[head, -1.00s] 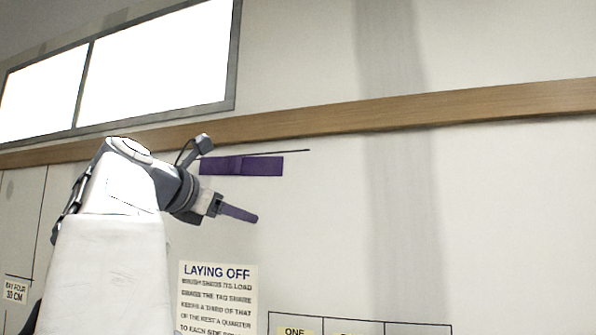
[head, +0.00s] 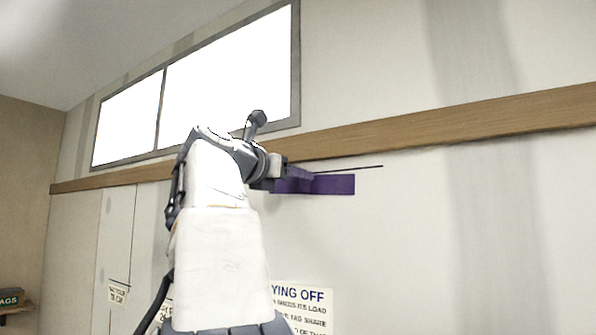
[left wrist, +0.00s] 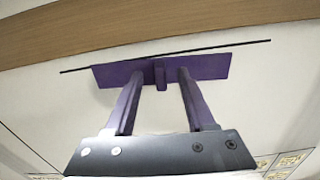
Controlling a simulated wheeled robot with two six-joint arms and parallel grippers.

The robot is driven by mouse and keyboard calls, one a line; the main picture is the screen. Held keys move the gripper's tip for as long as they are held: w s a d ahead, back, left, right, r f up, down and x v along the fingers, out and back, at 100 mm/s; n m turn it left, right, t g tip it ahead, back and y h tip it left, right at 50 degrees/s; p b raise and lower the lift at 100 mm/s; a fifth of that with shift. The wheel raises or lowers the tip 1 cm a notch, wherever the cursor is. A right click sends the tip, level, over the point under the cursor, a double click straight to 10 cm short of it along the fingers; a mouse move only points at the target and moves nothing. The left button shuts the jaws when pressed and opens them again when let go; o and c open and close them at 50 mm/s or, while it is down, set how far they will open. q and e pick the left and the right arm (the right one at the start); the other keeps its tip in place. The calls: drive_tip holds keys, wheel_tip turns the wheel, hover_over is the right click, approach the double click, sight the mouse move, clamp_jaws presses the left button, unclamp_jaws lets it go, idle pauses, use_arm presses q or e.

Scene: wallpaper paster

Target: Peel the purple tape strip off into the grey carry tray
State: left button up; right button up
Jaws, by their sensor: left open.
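The purple tape strip (head: 335,184) lies flat on the white wall just under a wooden rail, below a thin dark line. In the left wrist view the strip (left wrist: 215,66) shows a small tab (left wrist: 160,74) standing out near its middle. My left gripper (head: 312,176) is up at the strip and hides part of its left side. In the left wrist view my left gripper (left wrist: 160,78) is open, with its two purple-grey fingers on either side of the tab. I cannot tell whether they touch the strip. The grey carry tray and my right gripper are not in view.
The wooden rail (head: 440,125) runs across the wall above the strip, with a bright window (head: 225,80) higher up. The wall right of the strip is clear.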

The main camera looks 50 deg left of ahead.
use_arm(q)
drive_tip(key=shift+x, duration=0.95)
clamp_jaws()
drive_tip(key=shift+s, duration=0.2)
drive_tip(key=shift+v, duration=0.8)
drive_tip(key=shift+s+d, duration=0.1)
drive_tip(key=shift+s, duration=0.05)
drive_tip(key=shift+v, duration=1.2)
drive_tip(key=shift+s, duration=0.2)
